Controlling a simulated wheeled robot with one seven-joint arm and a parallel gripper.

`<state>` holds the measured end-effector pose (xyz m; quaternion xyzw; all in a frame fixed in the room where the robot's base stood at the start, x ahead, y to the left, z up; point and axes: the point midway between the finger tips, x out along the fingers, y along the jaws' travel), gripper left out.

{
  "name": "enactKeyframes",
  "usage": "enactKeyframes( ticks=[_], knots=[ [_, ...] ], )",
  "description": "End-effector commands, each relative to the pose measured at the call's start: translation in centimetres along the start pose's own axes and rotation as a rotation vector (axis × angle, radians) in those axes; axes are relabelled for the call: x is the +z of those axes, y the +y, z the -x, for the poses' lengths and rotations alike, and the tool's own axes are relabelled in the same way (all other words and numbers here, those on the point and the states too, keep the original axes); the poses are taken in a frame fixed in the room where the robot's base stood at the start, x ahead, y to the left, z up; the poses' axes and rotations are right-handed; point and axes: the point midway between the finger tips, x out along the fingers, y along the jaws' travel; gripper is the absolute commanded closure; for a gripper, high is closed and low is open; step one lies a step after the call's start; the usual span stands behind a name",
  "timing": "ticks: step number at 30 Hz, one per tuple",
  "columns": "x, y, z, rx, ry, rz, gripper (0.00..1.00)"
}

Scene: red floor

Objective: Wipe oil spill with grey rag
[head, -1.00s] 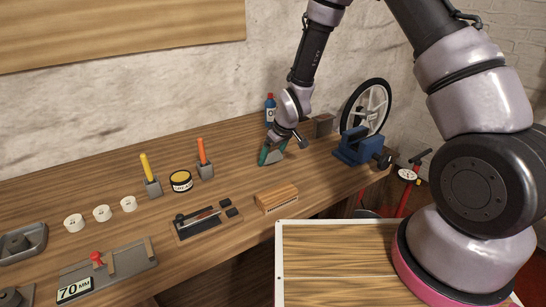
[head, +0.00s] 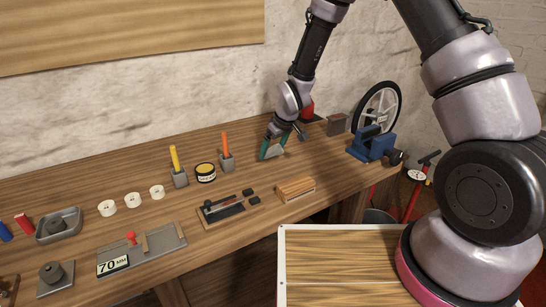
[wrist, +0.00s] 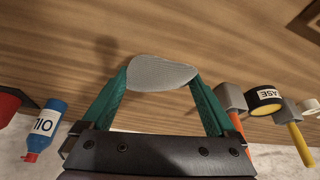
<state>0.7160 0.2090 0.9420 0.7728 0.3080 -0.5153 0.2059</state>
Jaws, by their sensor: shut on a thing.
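My gripper (head: 273,153) is low over the back of the wooden bench. In the wrist view its two green fingers (wrist: 160,95) are shut on the grey rag (wrist: 160,72), a rounded grey piece held between the tips. The rag also shows as a small grey patch in the head view (head: 275,150). A blue bottle marked OIL (wrist: 47,128) with a red cap is left of the gripper in the wrist view. No oil spill can be made out on the bench; part of the surface is hidden by the gripper and rag.
Orange-handled (head: 226,150) and yellow-handled (head: 178,165) tools stand in grey blocks beside a grease tin (head: 205,172). A wooden block (head: 295,189) lies in front of the gripper. A blue vise (head: 372,145) and spoked wheel (head: 378,108) stand to the right.

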Motion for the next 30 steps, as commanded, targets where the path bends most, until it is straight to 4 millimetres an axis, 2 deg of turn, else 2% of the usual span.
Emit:
enactKeyframes(
  ticks=[16, 30],
  knots=[
    [-2.5, 0.2, 4.1, 0.002, 0.001, -0.004, 0.59],
    [-2.7, 0.2, 4.7, 0.002, -0.001, -0.006, 0.59]
  ],
)
